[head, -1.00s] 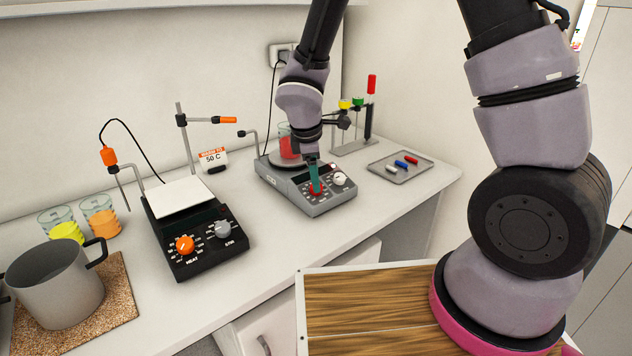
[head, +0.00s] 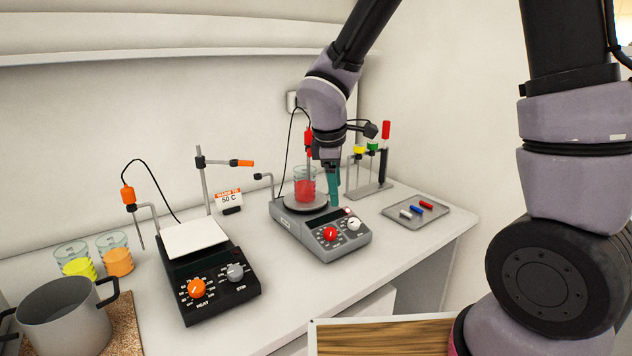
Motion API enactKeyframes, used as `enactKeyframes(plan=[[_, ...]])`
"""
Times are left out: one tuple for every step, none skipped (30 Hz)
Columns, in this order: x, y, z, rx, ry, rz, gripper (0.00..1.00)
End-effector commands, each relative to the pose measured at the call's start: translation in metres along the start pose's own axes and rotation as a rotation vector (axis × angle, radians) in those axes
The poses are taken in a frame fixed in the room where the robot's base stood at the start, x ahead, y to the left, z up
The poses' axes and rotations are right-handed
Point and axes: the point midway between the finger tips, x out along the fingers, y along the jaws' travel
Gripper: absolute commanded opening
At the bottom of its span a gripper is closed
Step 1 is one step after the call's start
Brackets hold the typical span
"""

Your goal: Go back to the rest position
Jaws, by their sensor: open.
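My gripper (head: 334,190) hangs above the grey hot plate (head: 318,237) at the middle of the bench, with teal fingers pointing down. It stands just right of the beaker of red liquid (head: 305,186) on that plate's round top. The fingers hold nothing that I can see, and the gap between them is hard to make out. The red knob (head: 330,234) and the white knob (head: 354,224) on the plate's front are both uncovered below the fingers.
A black hot plate (head: 205,265) with an orange knob stands left, near a "50 C" sign (head: 229,199). Beakers of yellow (head: 76,264) and orange liquid (head: 117,259) and a grey pot (head: 62,318) are further left. A rack (head: 370,190) and a tray (head: 438,219) stand right.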

Motion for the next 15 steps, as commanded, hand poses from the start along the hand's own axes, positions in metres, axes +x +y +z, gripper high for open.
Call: enactKeyframes(plan=[[-0.016, 0.01, 0.017, 0.101, 0.014, 0.01, 0.72], [-0.025, 0.013, 0.028, 0.169, 0.022, 0.012, 0.72], [-0.038, 0.018, 0.043, 0.27, 0.034, 0.013, 0.72], [-0.048, 0.021, 0.055, 0.348, 0.046, 0.014, 0.72], [-0.058, 0.023, 0.067, 0.429, 0.059, 0.014, 0.72], [-0.07, 0.025, 0.082, 0.534, 0.076, 0.013, 0.72], [-0.08, 0.025, 0.093, 0.61, 0.091, 0.013, 0.72], [-0.088, 0.025, 0.104, 0.688, 0.107, 0.011, 0.72], [-0.1, 0.024, 0.118, 0.79, 0.128, 0.007, 0.72], [-0.109, 0.023, 0.128, 0.866, 0.147, 0.005, 0.72], [-0.117, 0.021, 0.137, 0.939, 0.167, 0.002, 0.72], [-0.128, 0.017, 0.149, 1.038, 0.194, -0.003, 0.72], [-0.136, 0.015, 0.158, 1.111, 0.216, -0.008, 0.72], [-0.144, 0.011, 0.166, 1.182, 0.24, -0.013, 0.72], [-0.154, 0.007, 0.176, 1.274, 0.273, -0.02, 0.72]])
